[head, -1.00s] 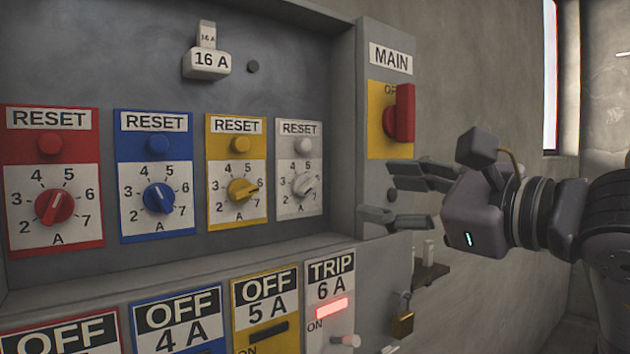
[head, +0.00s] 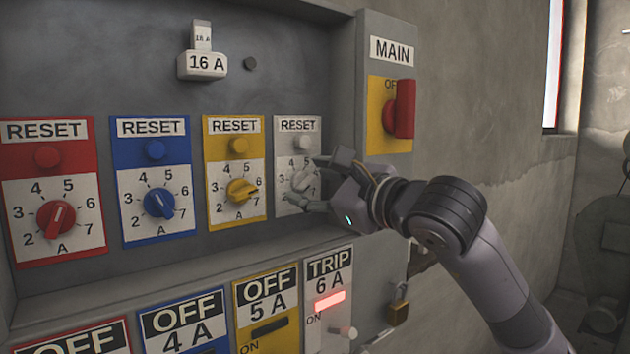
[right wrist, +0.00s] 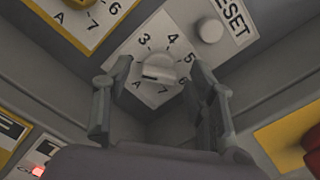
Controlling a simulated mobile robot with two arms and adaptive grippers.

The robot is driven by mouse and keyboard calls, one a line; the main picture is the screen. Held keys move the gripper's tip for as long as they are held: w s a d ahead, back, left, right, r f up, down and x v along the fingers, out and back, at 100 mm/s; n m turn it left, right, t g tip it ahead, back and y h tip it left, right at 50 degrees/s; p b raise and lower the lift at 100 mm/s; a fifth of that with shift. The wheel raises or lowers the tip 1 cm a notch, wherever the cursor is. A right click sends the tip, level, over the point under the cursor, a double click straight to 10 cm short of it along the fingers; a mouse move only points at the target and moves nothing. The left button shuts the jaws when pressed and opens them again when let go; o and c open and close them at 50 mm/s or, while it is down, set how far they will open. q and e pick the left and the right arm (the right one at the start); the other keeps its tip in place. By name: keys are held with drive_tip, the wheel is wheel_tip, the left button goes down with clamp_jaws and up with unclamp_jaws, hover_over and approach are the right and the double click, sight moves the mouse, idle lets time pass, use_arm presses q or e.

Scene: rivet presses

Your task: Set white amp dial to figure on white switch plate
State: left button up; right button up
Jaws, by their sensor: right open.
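The white amp dial (head: 301,180) sits on a white RESET panel (head: 298,124) at the right of the dial row. My right gripper (head: 316,181) is at this dial, open, with its fingers above and below it. In the right wrist view the dial (right wrist: 158,70) lies between the spread fingers of the gripper (right wrist: 160,72), with a gap showing on both sides. I cannot tell for sure which figure its mark points to. The white switch plate (head: 329,282) below reads TRIP 6 A and has a lit red lamp (head: 329,301). My left gripper is out of view.
The yellow dial (head: 241,191), blue dial (head: 159,203) and red dial (head: 56,218) stand to the left. A red MAIN switch (head: 404,108) is on the cabinet's right side. A ledge (head: 160,280) juts out below the dials. A padlock (head: 398,312) hangs at lower right.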

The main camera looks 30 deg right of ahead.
drive_tip(key=shift+c, duration=0.4)
drive_tip(key=c, duration=1.1)
drive_tip(key=shift+o, duration=0.2)
drive_tip(key=shift+m, duration=0.3)
drive_tip(key=shift+f+m+b, duration=0.1)
drive_tip(key=shift+m+b, duration=0.75)
drive_tip(key=shift+m, duration=0.05)
drive_tip(key=m+b, duration=0.1)
drive_tip(key=m, duration=0.1)
drive_tip(key=shift+m, duration=0.3)
drive_tip(key=m+b, duration=0.1)
drive_tip(key=m, duration=0.1)
drive_tip(key=m+b, duration=0.1)
drive_tip(key=m, duration=0.1)
drive_tip(key=shift+d+m, duration=0.2)
drive_tip(key=shift+m, duration=0.2)
